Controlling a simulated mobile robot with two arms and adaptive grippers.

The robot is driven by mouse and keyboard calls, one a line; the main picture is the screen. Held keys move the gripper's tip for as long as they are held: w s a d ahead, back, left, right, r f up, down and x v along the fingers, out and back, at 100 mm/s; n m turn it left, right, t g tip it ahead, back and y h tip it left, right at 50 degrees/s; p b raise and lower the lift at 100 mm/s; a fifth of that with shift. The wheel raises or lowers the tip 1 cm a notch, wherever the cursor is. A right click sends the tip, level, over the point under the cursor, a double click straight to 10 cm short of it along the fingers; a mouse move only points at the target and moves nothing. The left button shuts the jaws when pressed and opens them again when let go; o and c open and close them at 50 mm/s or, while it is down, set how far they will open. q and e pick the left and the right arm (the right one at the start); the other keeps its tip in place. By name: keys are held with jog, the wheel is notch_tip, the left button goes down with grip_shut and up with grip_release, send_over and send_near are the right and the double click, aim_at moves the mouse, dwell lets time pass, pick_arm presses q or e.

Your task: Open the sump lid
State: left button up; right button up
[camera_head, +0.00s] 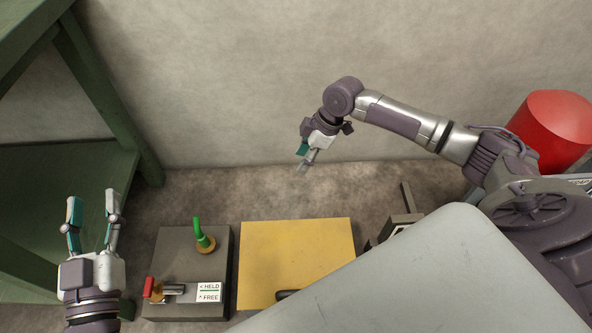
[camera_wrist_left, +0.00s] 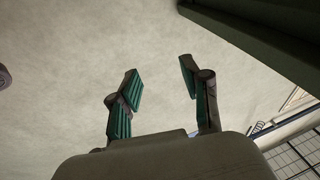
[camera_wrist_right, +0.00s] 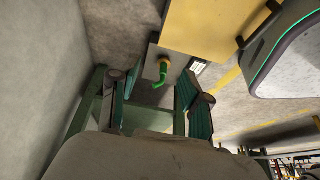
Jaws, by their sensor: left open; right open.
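A flat yellow lid (camera_head: 292,250), which I take for the sump lid, lies level on the floor; my pale body panel covers its lower right part. A dark handle (camera_head: 287,294) shows at its lower edge. Left of it stands a grey box (camera_head: 180,250) with a green hooked lever (camera_head: 199,232), a red-ended latch (camera_head: 150,288) and a label (camera_head: 208,291) reading HELD and FREE. The lid also shows in the right wrist view (camera_wrist_right: 212,28). My left gripper (camera_head: 93,205) is open and empty, left of the box. My right gripper (camera_head: 305,158) is open and empty, beyond the lid.
A green bench frame (camera_head: 110,100) stands at the left, close to my left gripper. A red drum (camera_head: 552,125) stands at the right behind my right arm. A plain wall (camera_head: 230,80) runs along the back. Bare floor (camera_head: 250,190) lies between wall and lid.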

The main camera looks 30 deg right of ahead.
pick_arm(q)
jog(key=s+r+t+h+b, duration=0.1)
jog(key=s+r+t, duration=0.2)
jog(key=r+t, duration=0.2)
jog(key=shift+r+h, duration=0.4)
jog(key=shift+r, duration=0.6)
pick_arm(e)
jog(key=shift+x, duration=2.55)
pick_arm(q)
jog(key=shift+d, duration=0.1)
pick_arm(e)
grip_shut()
jog(key=c, duration=0.9)
grip_release()
jog(key=o, duration=0.9)
